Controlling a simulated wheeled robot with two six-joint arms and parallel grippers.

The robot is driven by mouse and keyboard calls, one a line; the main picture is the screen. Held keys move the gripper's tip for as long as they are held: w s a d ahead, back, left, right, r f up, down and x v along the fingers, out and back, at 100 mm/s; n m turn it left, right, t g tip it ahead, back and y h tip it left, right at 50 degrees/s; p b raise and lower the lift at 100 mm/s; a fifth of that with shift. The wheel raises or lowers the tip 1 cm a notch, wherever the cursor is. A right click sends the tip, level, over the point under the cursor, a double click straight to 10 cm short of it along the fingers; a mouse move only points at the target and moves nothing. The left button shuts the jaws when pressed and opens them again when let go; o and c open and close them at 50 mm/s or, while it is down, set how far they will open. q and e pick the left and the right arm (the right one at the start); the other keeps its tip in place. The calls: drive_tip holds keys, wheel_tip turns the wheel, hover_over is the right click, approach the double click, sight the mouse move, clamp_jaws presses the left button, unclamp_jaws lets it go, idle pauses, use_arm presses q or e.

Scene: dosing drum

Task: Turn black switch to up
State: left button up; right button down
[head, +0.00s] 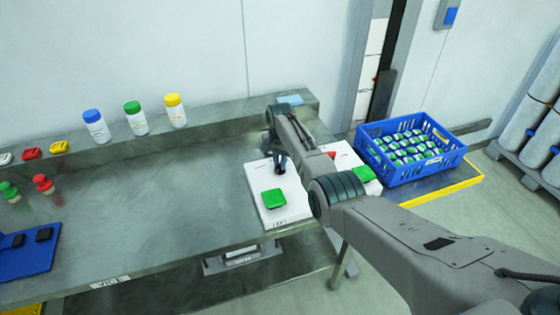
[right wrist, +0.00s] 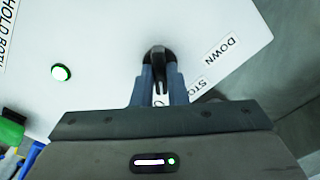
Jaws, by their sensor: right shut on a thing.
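The black switch (right wrist: 157,53) stands on a white panel (right wrist: 90,40) in the right wrist view. My right gripper (right wrist: 158,75) is shut on it, one finger on each side. A "DOWN" label (right wrist: 220,52) and a partly covered label beginning "STO" (right wrist: 188,91) are beside it. In the head view my right gripper (head: 279,162) is over the far part of the white panel (head: 292,207), and the arm hides part of the panel. The switch's exact position is hard to tell. My left gripper is not in view.
Green pads (head: 273,198) and a partly hidden red piece (head: 330,154) are on the panel area. A blue crate (head: 410,155) of green-and-white items stands to the right. Capped bottles (head: 135,118) line the back ledge. The table's middle is clear.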

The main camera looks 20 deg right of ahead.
drive_tip(key=shift+m, duration=0.3)
drive_tip(key=c, duration=1.4)
unclamp_jaws()
drive_tip(key=shift+c, duration=0.2)
wheel_tip(320, 180, up, 11)
drive_tip(key=b, duration=0.2)
drive_tip(key=shift+b, duration=0.3)
